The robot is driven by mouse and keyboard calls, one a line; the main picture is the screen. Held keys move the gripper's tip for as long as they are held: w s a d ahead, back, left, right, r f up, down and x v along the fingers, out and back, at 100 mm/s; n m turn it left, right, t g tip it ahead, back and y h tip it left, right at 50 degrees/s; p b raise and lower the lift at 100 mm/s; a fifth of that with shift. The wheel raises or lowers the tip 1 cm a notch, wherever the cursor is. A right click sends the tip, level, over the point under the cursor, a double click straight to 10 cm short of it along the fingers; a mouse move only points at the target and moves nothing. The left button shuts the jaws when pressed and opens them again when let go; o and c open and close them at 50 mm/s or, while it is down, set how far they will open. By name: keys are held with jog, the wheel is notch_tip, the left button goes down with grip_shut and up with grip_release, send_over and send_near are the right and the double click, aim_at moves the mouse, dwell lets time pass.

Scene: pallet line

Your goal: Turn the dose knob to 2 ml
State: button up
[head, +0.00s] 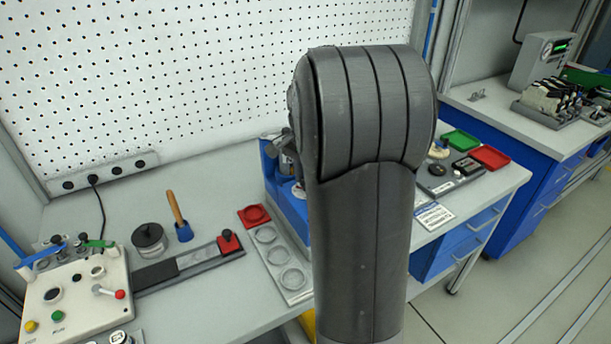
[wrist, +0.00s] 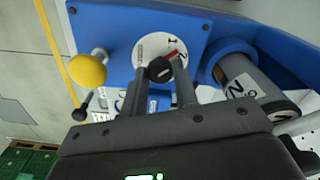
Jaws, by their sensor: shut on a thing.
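In the wrist view, the black dose knob (wrist: 159,70) sits on a round white dial (wrist: 148,48) on a blue panel (wrist: 112,28). Its red pointer mark lies between the printed 1 and 2, close to the 2. My gripper (wrist: 160,74) is shut on the knob, one finger on each side; the fingers cover the lower part of the dial. In the head view, the blue dosing device (head: 288,208) stands on the bench, partly hidden behind my arm, which also hides my gripper and the knob.
In the head view, a tray with round recesses (head: 292,279) and a control box (head: 75,295) stand left of my arm.

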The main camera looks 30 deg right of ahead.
jog(key=shift+m, duration=2.1)
jog(key=o, duration=1)
notch_tip(320, 180, up, 11)
jog(key=shift+f, duration=0.1)
